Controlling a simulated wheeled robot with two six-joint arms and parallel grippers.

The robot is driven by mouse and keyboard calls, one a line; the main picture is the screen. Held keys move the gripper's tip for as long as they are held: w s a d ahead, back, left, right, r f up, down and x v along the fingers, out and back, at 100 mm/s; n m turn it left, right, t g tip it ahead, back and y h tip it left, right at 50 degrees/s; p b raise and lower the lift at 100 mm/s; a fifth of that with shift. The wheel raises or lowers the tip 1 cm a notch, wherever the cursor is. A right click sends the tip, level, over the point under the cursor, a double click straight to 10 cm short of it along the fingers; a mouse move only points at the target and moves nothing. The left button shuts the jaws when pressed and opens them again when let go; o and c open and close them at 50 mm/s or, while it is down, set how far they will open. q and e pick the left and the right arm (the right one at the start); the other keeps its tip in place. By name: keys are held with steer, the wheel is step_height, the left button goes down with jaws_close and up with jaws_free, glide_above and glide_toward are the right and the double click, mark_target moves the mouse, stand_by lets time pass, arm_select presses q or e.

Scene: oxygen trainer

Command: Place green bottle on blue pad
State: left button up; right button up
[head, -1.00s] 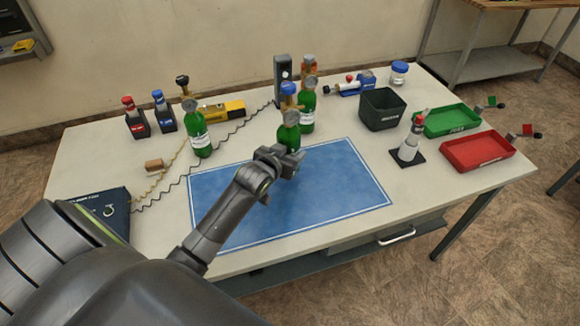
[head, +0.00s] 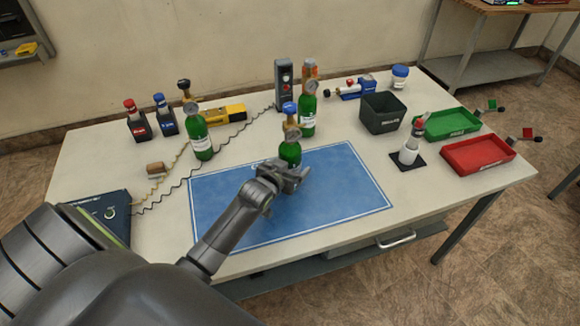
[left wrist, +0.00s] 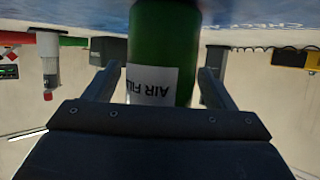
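The green bottle (head: 290,152) with a blue-topped valve is upright at the back part of the blue pad (head: 340,205). My left gripper (head: 287,178) is shut on its lower body, with one finger on each side. The left wrist view shows the green body (left wrist: 163,40) and its white label, upside down, between the fingers (left wrist: 160,75). The fingers hide the bottle's base in the head view, so I cannot tell whether it touches the pad. My right gripper is not in view.
Two other green bottles stand behind the pad, one at left (head: 201,140) and one at centre (head: 308,115). A dark bin (head: 382,112), a green tray (head: 447,124) and a red tray (head: 478,154) are at right. The pad's front and right are clear.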

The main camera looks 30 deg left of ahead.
arm_select(q)
steer(key=shift+r, duration=0.2)
steer(key=shift+s, duration=0.25)
steer(key=v, duration=1.1)
steer(key=shift+s, duration=0.25)
